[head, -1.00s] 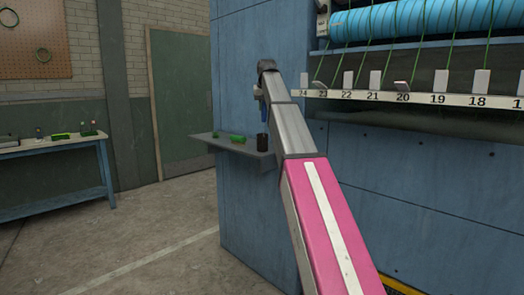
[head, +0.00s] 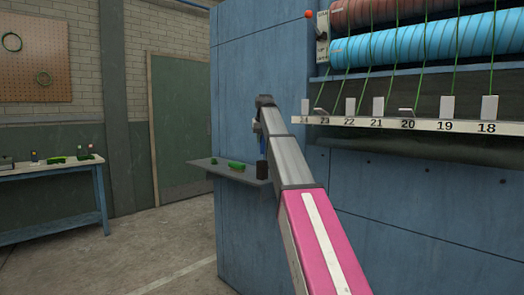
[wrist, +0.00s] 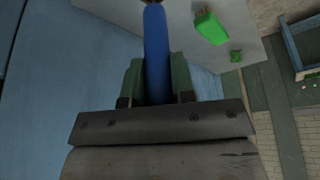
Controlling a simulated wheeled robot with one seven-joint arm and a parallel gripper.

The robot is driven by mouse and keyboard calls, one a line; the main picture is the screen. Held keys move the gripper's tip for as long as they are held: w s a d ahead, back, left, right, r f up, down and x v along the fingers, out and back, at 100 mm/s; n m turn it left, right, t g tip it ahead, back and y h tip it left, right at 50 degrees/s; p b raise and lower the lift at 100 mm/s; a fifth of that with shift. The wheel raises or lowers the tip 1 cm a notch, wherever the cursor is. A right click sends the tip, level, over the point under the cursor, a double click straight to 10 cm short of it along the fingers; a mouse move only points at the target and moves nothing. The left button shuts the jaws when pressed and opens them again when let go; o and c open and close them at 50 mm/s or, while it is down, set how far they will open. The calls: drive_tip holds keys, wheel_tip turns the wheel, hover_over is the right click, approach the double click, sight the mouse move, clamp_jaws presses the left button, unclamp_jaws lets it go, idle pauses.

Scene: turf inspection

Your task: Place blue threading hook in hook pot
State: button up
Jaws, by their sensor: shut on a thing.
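The blue threading hook (wrist: 156,55) is held by its blue handle between the two dark green fingers of my gripper (wrist: 157,78). In the head view the blue hook (head: 262,146) hangs roughly upright below my wrist, just above or at the top of the dark hook pot (head: 262,171). The pot stands at the right end of a small grey shelf (head: 228,171). In the wrist view a dark bit shows at the far end of the handle at the top edge. I cannot tell whether the tip is inside the pot.
Green objects (head: 237,167) lie on the shelf left of the pot; a green block (wrist: 209,28) shows in the wrist view. The blue machine wall (head: 240,80) stands close behind. A numbered rail (head: 400,123) with white tabs is to the right. A workbench (head: 50,170) stands far left.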

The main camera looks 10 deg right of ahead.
sight(262, 146)
drive_tip(key=shift+f, duration=2.25)
drive_tip(key=o, duration=0.9)
drive_tip(key=shift+r, duration=0.25)
drive_tip(key=v, duration=1.1)
drive_tip(key=shift+r, duration=0.4)
drive_tip(key=shift+s, duration=0.1)
